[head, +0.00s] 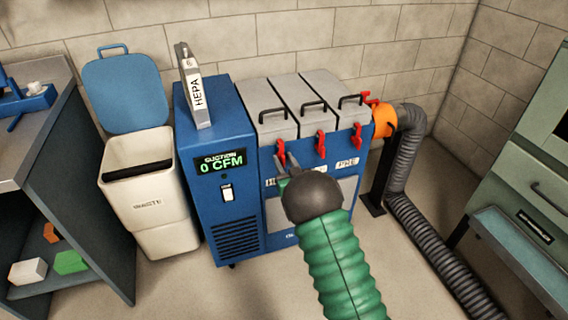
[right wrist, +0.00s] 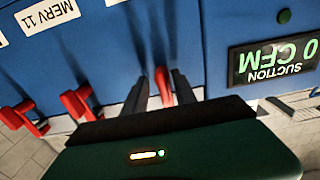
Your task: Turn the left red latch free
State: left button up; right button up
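The left red latch (head: 281,150) is on the front of the blue filter unit (head: 222,133), below the leftmost grey lid. My right gripper (head: 287,161) reaches up to it from below, at the end of my green arm. In the right wrist view, which is upside down, the left red latch (right wrist: 163,84) sits between the two dark fingers of my right gripper (right wrist: 161,84). The fingers are apart, with gaps beside the latch, so the gripper looks open around it. Contact cannot be told. My left gripper is not in view.
The middle latch (head: 320,144) and right latch (head: 358,138) are close by on the same front. A HEPA filter (head: 195,92) stands on the unit, whose display (head: 221,161) reads 0 CFM. A waste bin (head: 148,195) stands left, a grey hose (head: 408,150) right.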

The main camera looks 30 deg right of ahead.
jog(key=shift+a+r, duration=0.15)
jog(key=shift+a, duration=0.1)
jog(key=shift+c, duration=0.7)
grip_shut()
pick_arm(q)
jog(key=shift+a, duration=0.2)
pick_arm(e)
jog(key=shift+d, duration=0.1)
